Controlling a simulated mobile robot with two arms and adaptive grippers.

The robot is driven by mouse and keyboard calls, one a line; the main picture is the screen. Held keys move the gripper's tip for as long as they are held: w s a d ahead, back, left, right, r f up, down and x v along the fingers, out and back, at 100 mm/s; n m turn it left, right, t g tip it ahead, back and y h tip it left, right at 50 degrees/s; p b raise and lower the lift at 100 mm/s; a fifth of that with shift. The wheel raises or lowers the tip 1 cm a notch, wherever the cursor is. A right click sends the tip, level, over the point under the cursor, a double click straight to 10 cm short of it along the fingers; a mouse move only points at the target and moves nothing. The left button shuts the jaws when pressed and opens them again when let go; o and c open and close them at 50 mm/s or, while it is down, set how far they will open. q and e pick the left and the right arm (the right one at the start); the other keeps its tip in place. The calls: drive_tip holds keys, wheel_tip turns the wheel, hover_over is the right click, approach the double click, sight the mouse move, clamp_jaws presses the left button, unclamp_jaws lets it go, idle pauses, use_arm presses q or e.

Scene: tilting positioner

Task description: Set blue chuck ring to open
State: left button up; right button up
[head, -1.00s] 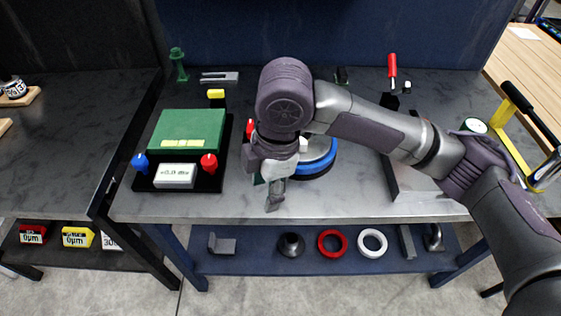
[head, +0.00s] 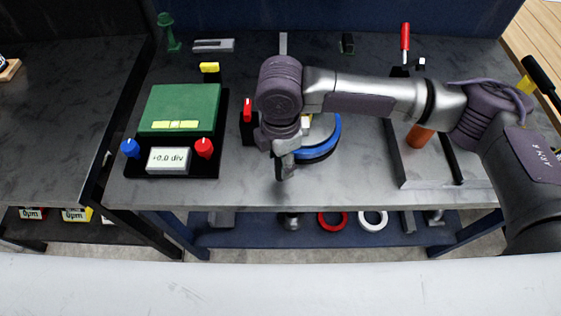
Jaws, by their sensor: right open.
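The blue chuck ring (head: 328,146) sits around the round positioner on the grey bench, right of the green instrument. My right arm covers its left and upper part, so its setting mark cannot be seen. My right gripper (head: 284,170) is open and points down at the ring's left front side. Whether its fingers touch the ring cannot be told. My left gripper is not in view.
A green box (head: 180,110) with a display (head: 168,160), a blue knob (head: 130,147) and a red knob (head: 204,147) stands left. A red-handled lever (head: 247,110) stands close by my wrist. An orange cylinder (head: 419,136) stands right, under my arm. The front bench edge is clear.

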drive_tip(key=shift+f, duration=0.65)
drive_tip(key=shift+s+f, duration=0.1)
drive_tip(key=shift+f, duration=0.7)
drive_tip(key=shift+c, duration=0.4)
drive_tip(key=c, duration=0.8)
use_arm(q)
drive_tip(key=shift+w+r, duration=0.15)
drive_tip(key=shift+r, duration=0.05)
use_arm(e)
clamp_jaws()
